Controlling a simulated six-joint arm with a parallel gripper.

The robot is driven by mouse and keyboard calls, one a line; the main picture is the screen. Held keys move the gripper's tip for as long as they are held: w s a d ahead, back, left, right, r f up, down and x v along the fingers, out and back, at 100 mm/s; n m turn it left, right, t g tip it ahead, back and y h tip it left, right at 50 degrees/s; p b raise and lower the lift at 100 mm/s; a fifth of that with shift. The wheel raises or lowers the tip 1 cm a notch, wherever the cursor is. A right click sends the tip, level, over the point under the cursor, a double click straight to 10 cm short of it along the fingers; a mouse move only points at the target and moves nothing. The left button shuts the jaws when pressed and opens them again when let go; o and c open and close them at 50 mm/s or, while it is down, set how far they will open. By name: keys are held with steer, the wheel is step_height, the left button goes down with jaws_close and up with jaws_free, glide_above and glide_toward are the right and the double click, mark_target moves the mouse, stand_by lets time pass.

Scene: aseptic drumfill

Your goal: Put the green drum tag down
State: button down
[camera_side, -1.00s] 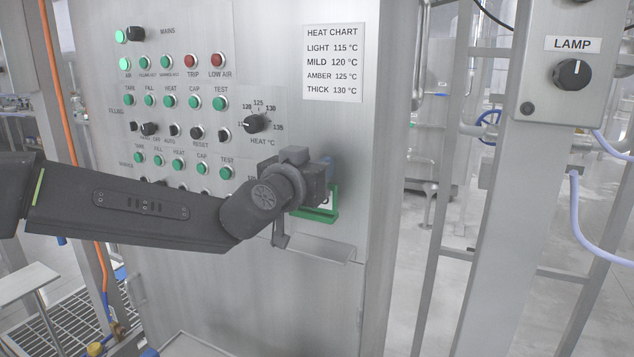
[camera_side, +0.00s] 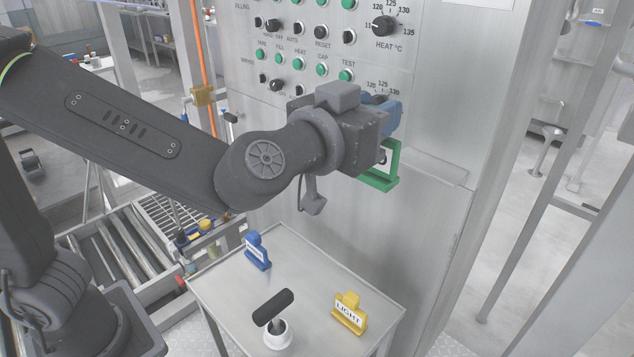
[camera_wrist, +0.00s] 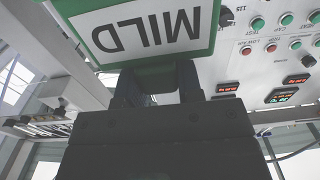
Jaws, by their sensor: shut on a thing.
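The green drum tag (camera_side: 382,172) is held by my gripper (camera_side: 392,125) in front of the steel control cabinet, above the level of the small table. In the wrist view the tag (camera_wrist: 150,67) fills the top, with a white face reading MILD upside down. My gripper's fingers (camera_wrist: 158,84) are shut on the tag's lower part in that picture. In the side view my wrist hides part of the tag and the grip.
A steel side table (camera_side: 225,287) stands below my gripper. On it are a blue tag (camera_side: 257,252), a yellow tag marked LIGHT (camera_side: 349,312) and a black-handled tool in a white holder (camera_side: 278,334). A small ledge (camera_side: 428,168) juts from the cabinet (camera_side: 440,100) beside the green tag.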

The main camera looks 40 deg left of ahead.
steer(key=w+a+f+y, duration=0.1)
steer(key=w+a+f, duration=0.4)
steer(key=a+f, duration=0.55)
steer(key=w+a+f, duration=0.6)
steer(key=a+f, duration=0.2)
steer(key=f, duration=0.6)
steer(key=s+a+f+h, duration=0.1)
steer(key=s+a+f, duration=0.2)
steer(key=a+f, duration=0.3)
steer(key=s+a+r+m+g+h, duration=0.25)
steer(key=s+m+g+h, duration=0.25)
steer(key=s+m+h, duration=0.55)
steer(key=w+d+f+n+h, duration=0.1)
steer(key=w+d+f+h, duration=0.1)
steer(key=d+f, duration=0.8)
steer(key=shift+w+f+h, duration=0.35)
steer(key=shift+w+f, duration=0.2)
steer(key=shift+f, duration=0.15)
